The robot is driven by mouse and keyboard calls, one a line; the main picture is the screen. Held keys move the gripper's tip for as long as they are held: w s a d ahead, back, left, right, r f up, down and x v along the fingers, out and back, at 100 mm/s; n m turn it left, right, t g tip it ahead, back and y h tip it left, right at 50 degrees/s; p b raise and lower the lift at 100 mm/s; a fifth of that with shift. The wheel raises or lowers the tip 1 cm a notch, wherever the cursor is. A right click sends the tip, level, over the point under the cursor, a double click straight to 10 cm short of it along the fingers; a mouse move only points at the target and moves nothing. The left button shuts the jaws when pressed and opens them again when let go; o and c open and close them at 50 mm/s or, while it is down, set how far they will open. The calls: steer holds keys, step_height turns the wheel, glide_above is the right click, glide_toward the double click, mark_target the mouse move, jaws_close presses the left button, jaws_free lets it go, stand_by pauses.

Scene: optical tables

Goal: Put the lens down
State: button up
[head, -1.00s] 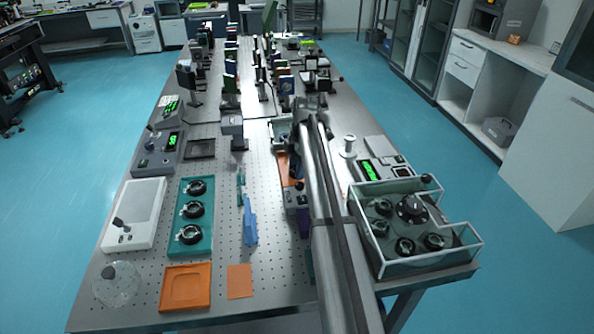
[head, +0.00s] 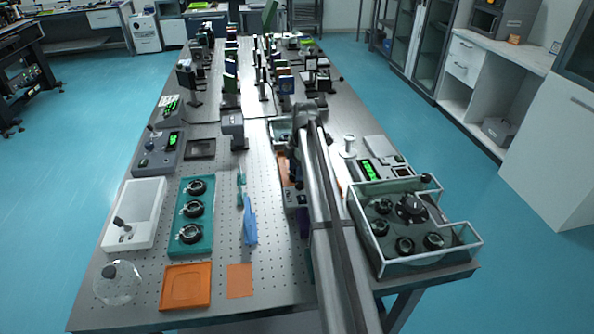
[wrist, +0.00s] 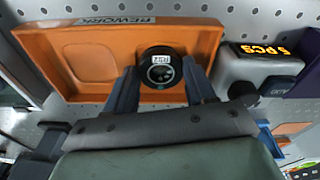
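The lens (wrist: 161,67) is a round black mount with a small white label, seen from above in the wrist view. My gripper (wrist: 161,70) has a finger on each side of it, with the tips against its rim. The lens is over the right part of an orange tray (wrist: 200,45) marked REWORK. I cannot tell whether it touches the tray floor. In the head view the orange tray (head: 284,168) shows only in part beside my arm, which hides the lens and most of my gripper.
A grey box (wrist: 262,68) marked "5 PCS" stands close right of the tray. In the head view, a teal holder with black lens mounts (head: 179,240), another orange tray (head: 186,286) and a blue item (head: 250,222) lie to the left. A clear-walled case (head: 456,258) stands right.

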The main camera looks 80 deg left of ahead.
steer(key=shift+d+f, duration=0.25)
steer(key=shift+f, duration=0.2)
step_height(320, 180, up, 13)
steer(key=w, duration=0.1)
steer(key=shift+w+a, duration=0.25)
steer(key=shift+a, duration=0.05)
steer(key=shift+c, duration=0.4)
stand_by(1.8)
